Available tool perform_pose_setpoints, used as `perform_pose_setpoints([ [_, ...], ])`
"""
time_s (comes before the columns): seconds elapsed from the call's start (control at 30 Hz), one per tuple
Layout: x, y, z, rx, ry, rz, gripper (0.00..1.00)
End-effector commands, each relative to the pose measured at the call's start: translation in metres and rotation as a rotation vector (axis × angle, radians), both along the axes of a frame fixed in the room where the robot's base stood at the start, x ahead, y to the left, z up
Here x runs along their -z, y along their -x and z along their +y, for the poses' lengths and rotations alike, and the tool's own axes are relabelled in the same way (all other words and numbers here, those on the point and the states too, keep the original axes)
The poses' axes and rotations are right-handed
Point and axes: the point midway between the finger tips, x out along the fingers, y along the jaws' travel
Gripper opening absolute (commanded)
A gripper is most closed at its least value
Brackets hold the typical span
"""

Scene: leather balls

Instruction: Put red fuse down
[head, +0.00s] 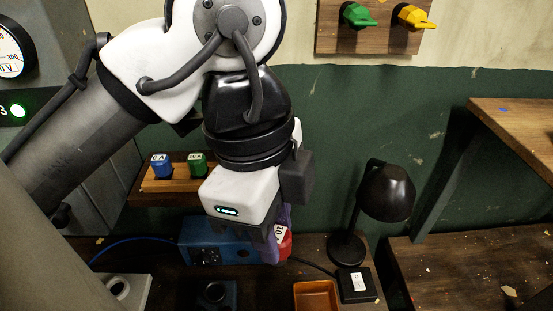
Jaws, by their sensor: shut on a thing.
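The red fuse (285,243) shows as a red piece with a white label at my gripper, in the lower middle of the head view. My gripper (274,240) points down and is shut on the red fuse. My gripper body and a purple part beside the fuse hide much of it. The fuse appears in front of or beside the right end of a blue box (215,243) on the workbench. I cannot tell whether it touches the box or the bench.
A blue fuse (161,167) and a green fuse (197,165) stand in a wooden rack (178,184) at left. A black lamp (385,192), a switch box (356,284) and an orange tray (317,295) are at right. A wooden table (480,262) stands far right.

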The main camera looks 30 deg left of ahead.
Motion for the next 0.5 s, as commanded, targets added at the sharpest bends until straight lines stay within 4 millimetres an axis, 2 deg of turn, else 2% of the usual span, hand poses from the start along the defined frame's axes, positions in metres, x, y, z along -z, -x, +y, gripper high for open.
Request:
perform_pose_setpoints([
  [0.17, 0.0, -0.019, 0.014, -0.001, 0.002, 0.002, 0.01],
  [0.5, 0.0, -0.092, 0.069, -0.002, 0.003, 0.001, 0.01],
])
